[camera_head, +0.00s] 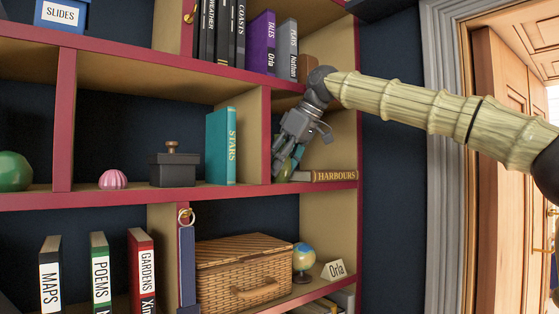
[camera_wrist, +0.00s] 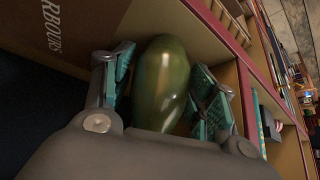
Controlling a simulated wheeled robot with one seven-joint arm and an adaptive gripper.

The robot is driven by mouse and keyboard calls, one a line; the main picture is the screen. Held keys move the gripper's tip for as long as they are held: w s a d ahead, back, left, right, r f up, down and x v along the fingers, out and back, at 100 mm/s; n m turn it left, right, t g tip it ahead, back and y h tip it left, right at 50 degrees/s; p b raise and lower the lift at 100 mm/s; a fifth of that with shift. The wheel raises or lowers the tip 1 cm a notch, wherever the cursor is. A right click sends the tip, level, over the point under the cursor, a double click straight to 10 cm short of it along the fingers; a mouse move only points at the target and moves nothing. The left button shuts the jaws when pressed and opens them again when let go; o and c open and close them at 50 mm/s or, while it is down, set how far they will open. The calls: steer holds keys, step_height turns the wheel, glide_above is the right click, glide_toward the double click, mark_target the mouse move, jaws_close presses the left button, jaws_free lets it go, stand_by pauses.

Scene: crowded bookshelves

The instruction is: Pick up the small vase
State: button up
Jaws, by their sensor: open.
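The small vase is a glossy olive-green rounded thing (camera_wrist: 161,85) in the wrist view. It lies between the two teal-padded fingers of my gripper (camera_wrist: 165,95), with a finger on each side. In the head view my gripper (camera_head: 288,165) reaches into the right compartment of the middle shelf. Only a sliver of the green vase (camera_head: 285,169) shows there, mostly hidden behind the fingers. My gripper is open around the vase. I cannot tell whether either finger touches it.
A brown HARBOURS book (camera_head: 334,176) lies flat just right of the vase. A red-edged divider (camera_head: 266,135) stands close on the left, with a teal STARS book (camera_head: 221,146) beyond it. Purple and grey books (camera_head: 262,42) stand on the shelf above. A wicker basket (camera_head: 243,270) is below.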

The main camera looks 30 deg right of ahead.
steer(key=shift+d, duration=0.1)
steer(key=shift+c, duration=1)
steer(key=c, duration=0.7)
steer(key=shift+r, duration=0.1)
